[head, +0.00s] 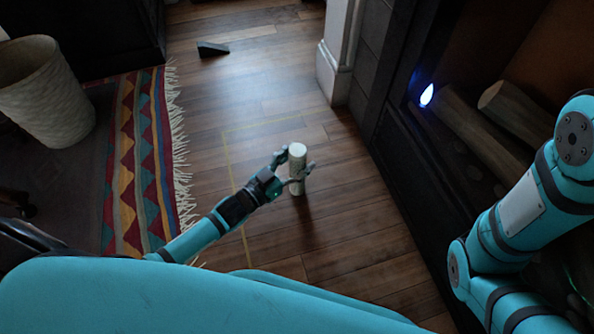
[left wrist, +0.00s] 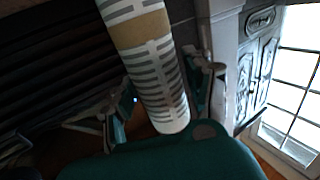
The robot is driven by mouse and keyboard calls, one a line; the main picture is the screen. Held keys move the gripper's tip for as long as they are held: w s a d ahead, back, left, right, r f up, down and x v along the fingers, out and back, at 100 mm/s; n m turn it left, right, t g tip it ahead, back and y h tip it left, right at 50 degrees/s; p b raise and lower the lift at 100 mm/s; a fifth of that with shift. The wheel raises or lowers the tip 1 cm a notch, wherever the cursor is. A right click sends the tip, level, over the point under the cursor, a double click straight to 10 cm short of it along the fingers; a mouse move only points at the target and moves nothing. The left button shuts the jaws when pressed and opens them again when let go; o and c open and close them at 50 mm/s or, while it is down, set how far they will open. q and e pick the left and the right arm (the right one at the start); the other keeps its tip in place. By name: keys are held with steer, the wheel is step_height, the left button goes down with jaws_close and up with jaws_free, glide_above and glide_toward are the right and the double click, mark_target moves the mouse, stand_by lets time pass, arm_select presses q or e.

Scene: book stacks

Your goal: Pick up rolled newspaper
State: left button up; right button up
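The rolled newspaper (head: 298,160) is a pale, upright cylinder in the middle of the head view, over the wooden floor. My left gripper (head: 295,168) has its fingers on either side of it and appears closed on it. In the left wrist view the roll (left wrist: 153,65) shows grey printed lines and a tan band, and it lies between the two fingers (left wrist: 160,95). Whether its lower end touches the floor is hard to tell. My right arm shows at the right of the head view, but its gripper is out of frame.
A dark fireplace with logs (head: 480,130) and a small blue-white light (head: 427,95) is at the right. A striped fringed rug (head: 140,170) and a pale basket (head: 45,95) are at the left. A dark wedge (head: 212,49) lies on the floor farther off.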

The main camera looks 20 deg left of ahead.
arm_select(q)
jaws_close()
stand_by(0.5)
